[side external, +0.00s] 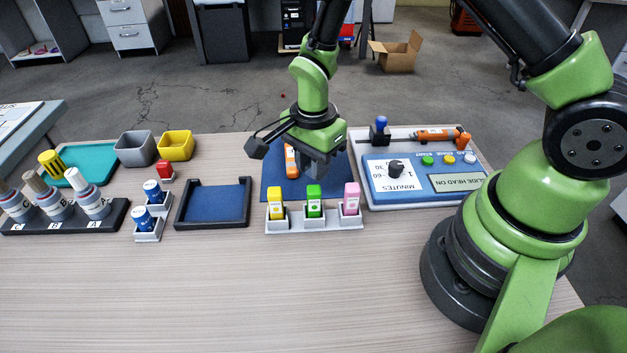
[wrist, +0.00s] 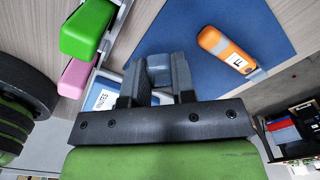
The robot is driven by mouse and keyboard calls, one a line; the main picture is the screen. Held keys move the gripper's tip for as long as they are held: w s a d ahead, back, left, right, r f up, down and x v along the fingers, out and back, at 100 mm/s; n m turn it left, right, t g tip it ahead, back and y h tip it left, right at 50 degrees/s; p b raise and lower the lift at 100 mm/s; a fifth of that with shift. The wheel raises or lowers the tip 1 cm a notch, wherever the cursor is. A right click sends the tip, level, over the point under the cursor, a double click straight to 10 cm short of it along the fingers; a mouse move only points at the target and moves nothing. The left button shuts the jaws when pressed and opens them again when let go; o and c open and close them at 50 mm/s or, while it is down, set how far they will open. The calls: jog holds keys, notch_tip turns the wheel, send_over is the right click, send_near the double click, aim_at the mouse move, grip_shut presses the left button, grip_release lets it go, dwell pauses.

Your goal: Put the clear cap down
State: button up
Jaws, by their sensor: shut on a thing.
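My gripper (side external: 318,168) is low over the right part of the blue mat (side external: 274,191). In the wrist view my gripper (wrist: 156,80) is shut on a small see-through, bluish-grey piece, which appears to be the clear cap (wrist: 159,64). In the side view I cannot make out the cap; the fingers hide it. Whether it touches the mat is unclear. An orange device with a white label (side external: 291,162) lies on the mat, left of my gripper; it also shows in the wrist view (wrist: 227,48), apart from the fingers.
A white rack (side external: 315,225) with yellow, green and pink blocks stands in front of the mat. Right is a control panel with a dial (side external: 395,168). Left is a black-rimmed blue tray (side external: 213,222), empty. The table front is clear.

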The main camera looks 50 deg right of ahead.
jog(key=shift+f, duration=2.15)
jog(key=o, duration=0.7)
jog(key=shift+f, duration=0.15)
jog(key=shift+o, duration=0.2)
